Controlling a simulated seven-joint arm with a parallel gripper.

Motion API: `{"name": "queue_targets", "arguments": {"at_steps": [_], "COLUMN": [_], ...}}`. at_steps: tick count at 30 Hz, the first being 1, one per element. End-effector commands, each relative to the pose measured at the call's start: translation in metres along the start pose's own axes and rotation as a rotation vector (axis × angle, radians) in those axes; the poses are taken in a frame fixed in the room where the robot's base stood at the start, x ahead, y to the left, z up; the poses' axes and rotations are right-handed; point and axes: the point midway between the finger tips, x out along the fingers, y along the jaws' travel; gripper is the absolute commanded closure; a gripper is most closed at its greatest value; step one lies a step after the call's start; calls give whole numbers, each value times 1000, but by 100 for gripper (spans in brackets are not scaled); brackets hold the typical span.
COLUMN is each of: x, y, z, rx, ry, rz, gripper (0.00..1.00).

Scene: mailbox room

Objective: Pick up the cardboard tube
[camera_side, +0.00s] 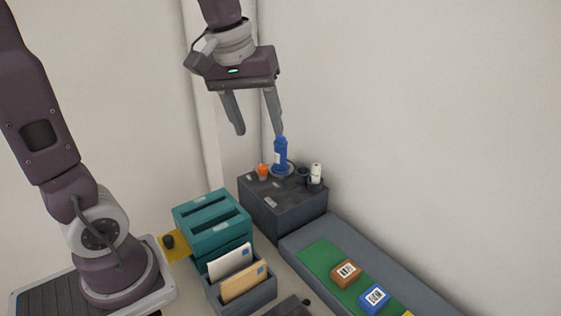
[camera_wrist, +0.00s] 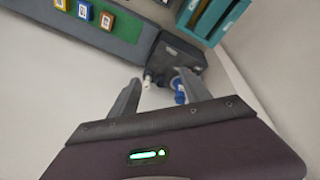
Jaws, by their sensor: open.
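No plain brown cardboard tube is clear in either view. A tall blue cylinder (camera_side: 280,152) with a pale label stands upright on a dark grey box; it also shows in the wrist view (camera_wrist: 179,90). A short white cylinder (camera_side: 316,172) stands to its right, also in the wrist view (camera_wrist: 147,82). I cannot tell whether either is the tube. My gripper (camera_side: 259,132) is open and empty, high above the box. Its right finger overlaps the blue cylinder's top in the side view; contact cannot be told. The fingers also show in the wrist view (camera_wrist: 158,88).
The dark grey box (camera_side: 290,212) also holds a small orange item (camera_side: 262,170) and dark cups. Teal trays (camera_side: 212,222) and a letter holder (camera_side: 240,295) with envelopes stand in front. A grey bench (camera_side: 330,232) with a green mat and small parcels runs along the wall.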

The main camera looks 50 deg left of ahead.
Motion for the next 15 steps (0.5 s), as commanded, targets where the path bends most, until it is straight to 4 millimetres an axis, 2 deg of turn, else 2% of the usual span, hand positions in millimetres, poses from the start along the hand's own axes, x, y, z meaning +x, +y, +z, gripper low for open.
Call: {"name": "queue_targets", "arguments": {"at_steps": [1,3,6,9,12,15], "x": [21,55,107,146,166,178], "y": [3,1,-11,-24,-32,-35], "z": [-34,-79,-127,-152,-163,-164], "rx": [-136,-343,-594,-759,-840,-863], "ry": [-39,-80,-120,-141,-150,-152], "rz": [-37,-89,-161,-212,-237,-245], "gripper": [44,44,44,44,44,44]}}
